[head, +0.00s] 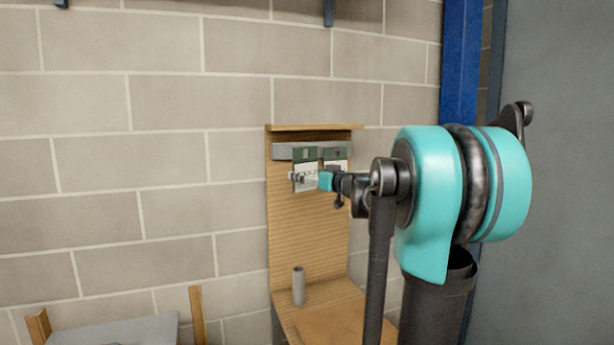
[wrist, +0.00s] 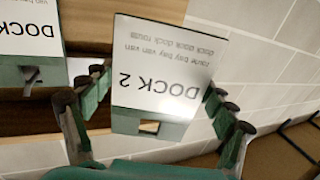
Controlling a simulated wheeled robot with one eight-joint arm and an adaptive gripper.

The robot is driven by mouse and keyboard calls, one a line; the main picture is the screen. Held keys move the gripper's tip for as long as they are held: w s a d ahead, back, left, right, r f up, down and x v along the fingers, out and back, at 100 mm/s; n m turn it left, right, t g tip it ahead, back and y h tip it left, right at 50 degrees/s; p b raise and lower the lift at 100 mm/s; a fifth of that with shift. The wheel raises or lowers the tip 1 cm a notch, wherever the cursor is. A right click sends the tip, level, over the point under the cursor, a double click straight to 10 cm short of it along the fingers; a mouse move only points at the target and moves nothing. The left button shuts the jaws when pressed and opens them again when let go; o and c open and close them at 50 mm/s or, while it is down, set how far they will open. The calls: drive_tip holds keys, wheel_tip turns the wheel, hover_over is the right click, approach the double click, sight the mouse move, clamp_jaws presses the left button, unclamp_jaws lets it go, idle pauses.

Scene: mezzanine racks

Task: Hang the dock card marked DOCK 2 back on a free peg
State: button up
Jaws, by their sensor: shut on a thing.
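The DOCK 2 card (wrist: 165,62), white with a green holed strip (wrist: 115,118), is upside down in the wrist view. My gripper (wrist: 158,88) is shut on it, one finger at each side edge. In the head view the held card (head: 301,184) hangs strip up, close in front of the board's grey rail (head: 283,152). The frames do not show whether its hole is over a peg. My gripper (head: 312,180) partly covers it there. A second card (wrist: 28,28), marked DOCK with its number cut off, is beside it; it also shows in the head view (head: 336,153).
The wooden board (head: 320,235) stands against a block wall. A grey upright cylinder (head: 298,286) stands on the wooden ledge below. A blue post (head: 461,60) and a grey panel (head: 555,180) are at the right.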

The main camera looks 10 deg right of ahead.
drive_tip(key=shift+w+a, duration=0.2)
drive_tip(key=shift+w, duration=0.65)
drive_tip(key=shift+w+a, duration=0.15)
drive_tip(key=shift+w, duration=0.7)
drive_tip(key=shift+w+a, duration=0.2)
drive_tip(key=shift+w, duration=1.25)
idle(1.0)
drive_tip(key=shift+w+a, duration=0.1)
drive_tip(key=shift+w, duration=0.25)
drive_tip(key=shift+w+a+f, duration=0.1)
drive_tip(key=shift+w+a, duration=0.1)
drive_tip(key=shift+w, duration=1)
idle(0.3)
drive_tip(key=shift+w+a+f, duration=0.1)
drive_tip(key=shift+w+f, duration=0.1)
drive_tip(key=shift+w, duration=0.25)
idle(0.8)
drive_tip(key=shift+f, duration=0.5)
